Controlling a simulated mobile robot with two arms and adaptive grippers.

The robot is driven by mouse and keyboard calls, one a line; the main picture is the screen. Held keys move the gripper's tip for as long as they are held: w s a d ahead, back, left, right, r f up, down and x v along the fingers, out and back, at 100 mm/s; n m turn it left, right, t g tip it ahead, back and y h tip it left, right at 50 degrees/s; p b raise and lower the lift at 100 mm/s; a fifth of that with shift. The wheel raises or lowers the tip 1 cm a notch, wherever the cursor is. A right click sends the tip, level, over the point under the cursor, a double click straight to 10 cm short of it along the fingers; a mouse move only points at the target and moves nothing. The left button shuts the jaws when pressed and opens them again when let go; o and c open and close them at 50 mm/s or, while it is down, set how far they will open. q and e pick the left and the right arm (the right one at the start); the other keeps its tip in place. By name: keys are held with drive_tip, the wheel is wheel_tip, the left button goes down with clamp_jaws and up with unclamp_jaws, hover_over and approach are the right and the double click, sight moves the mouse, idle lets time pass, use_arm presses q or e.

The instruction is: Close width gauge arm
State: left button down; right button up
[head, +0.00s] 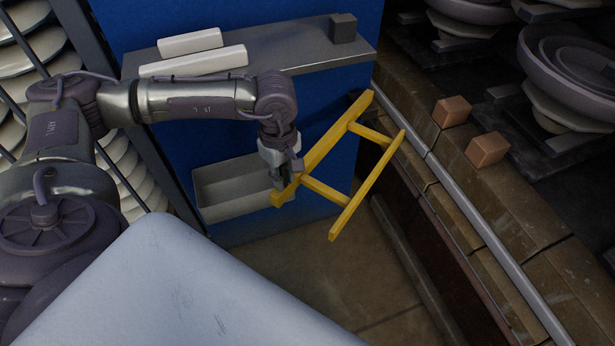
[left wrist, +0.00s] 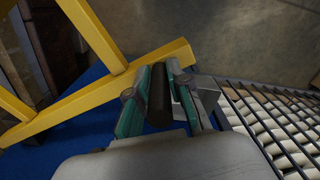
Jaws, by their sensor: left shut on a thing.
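The width gauge arm is a yellow ladder-like frame (head: 322,152) of two long bars joined by two crossbars. It sticks out at a slant from the front of the blue cabinet (head: 305,120), over the floor. My left gripper (head: 282,180) is at the frame's near left end. In the left wrist view, the gripper's green-padded fingers (left wrist: 160,88) are shut on a dark round handle (left wrist: 160,97), right beside the end of a yellow bar (left wrist: 165,58). Whether the handle joins the bar is hidden. My right gripper is not in view.
A grey shelf (head: 290,58) on the cabinet holds two white bars (head: 192,62) and a dark block (head: 343,28). A grey open bin (head: 240,200) sits below.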

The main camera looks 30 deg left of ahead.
use_arm(q)
drive_tip(key=shift+w+a+b, duration=0.2)
drive_tip(key=shift+a+b, duration=0.15)
drive_tip(key=shift+a, duration=1.75)
drive_tip(key=c, duration=1.1)
unclamp_jaws()
wheel_tip(320, 180, up, 12)
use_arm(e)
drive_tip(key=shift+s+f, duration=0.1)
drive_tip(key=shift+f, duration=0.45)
